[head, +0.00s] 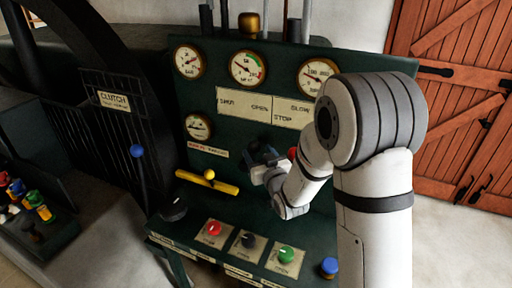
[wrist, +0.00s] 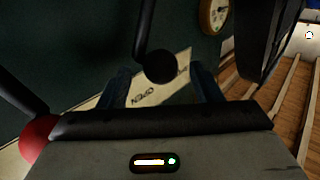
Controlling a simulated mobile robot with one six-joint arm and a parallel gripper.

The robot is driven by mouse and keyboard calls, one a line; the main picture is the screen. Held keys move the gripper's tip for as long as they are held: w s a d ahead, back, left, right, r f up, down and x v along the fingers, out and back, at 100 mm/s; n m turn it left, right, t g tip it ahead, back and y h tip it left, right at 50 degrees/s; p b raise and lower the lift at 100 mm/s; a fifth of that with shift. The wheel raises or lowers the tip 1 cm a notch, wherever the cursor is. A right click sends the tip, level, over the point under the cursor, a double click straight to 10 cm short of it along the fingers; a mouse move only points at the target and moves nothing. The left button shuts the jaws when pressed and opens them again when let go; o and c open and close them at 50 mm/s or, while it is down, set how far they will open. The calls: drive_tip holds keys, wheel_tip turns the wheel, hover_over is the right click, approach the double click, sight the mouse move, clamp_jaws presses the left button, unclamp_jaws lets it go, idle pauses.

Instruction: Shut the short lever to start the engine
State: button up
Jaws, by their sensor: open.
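A lever with a black ball knob (wrist: 160,67) shows in the wrist view, in front of a plate lettered OPEN (wrist: 145,93). My gripper (wrist: 161,84) is open, with one finger on each side of that knob; contact cannot be told. In the head view my gripper (head: 262,158) is at the green engine panel, below the SHUT/OPEN plate (head: 243,105), and hides most of this lever. A second lever with a red ball knob (wrist: 40,137) is at the lower left of the wrist view. Its red knob (head: 292,153) is partly hidden by my arm in the head view.
A yellow slotted bar with a yellow knob (head: 209,174) is left of my gripper. Red (head: 214,228), black (head: 248,240) and green (head: 286,254) buttons are below. Several gauges are above. A blue-knobbed lever (head: 137,151) stands by the CLUTCH sign (head: 113,101).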

drive_tip(key=shift+x, duration=0.9)
drive_tip(key=shift+c, duration=0.3)
clamp_jaws()
